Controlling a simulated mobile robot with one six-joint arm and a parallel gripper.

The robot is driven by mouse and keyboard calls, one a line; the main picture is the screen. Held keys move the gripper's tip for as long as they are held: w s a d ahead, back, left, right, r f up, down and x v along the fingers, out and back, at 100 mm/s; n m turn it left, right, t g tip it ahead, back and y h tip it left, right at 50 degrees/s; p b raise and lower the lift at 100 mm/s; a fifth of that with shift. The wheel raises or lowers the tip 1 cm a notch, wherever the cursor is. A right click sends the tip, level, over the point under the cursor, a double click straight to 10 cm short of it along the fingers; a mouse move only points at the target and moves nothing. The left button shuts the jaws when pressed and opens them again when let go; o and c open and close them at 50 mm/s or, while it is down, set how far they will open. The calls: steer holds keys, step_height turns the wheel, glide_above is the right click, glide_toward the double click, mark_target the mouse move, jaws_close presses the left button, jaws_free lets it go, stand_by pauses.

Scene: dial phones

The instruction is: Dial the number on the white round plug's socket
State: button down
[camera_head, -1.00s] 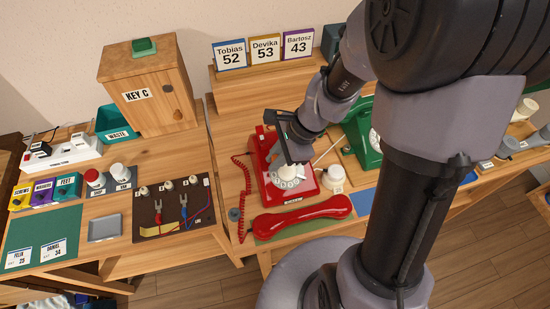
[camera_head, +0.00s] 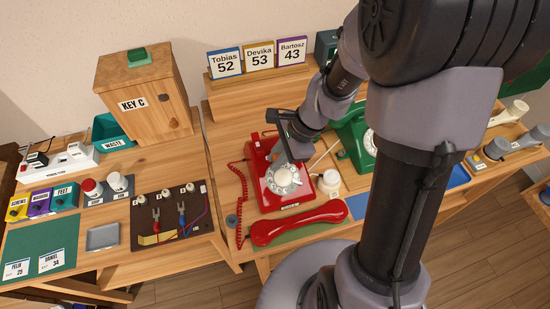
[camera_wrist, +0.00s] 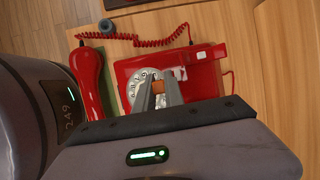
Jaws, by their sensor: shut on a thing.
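The red dial phone (camera_head: 266,196) stands on the desk, its cream dial (camera_head: 284,180) facing up. Its red handset (camera_head: 298,222) lies in front of it. My gripper (camera_head: 296,158) is just over the back of the dial; in the wrist view (camera_wrist: 158,92) its fingers reach over the dial and cover part of it. A dark board (camera_head: 152,218) at left holds several white-topped plugs (camera_head: 166,195) and red and blue leads. Its labels are too small to read, so I cannot tell which is the white round plug.
A white pot (camera_head: 328,184) stands close right of the red phone. A green phone (camera_head: 354,140) is behind it. Name cards (camera_head: 259,56) read Tobias 52, Devika 53, Bartosz 43. A wooden box (camera_head: 135,78) marked KEY C and a WASTE bin (camera_head: 108,132) stand at back left.

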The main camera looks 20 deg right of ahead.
steer(key=shift+w+d, duration=0.15)
steer(key=shift+d, duration=0.55)
steer(key=shift+d, duration=0.55)
steer(key=shift+s+d+f, duration=0.15)
steer(key=shift+s+d, duration=0.25)
steer(key=shift+d, duration=0.2)
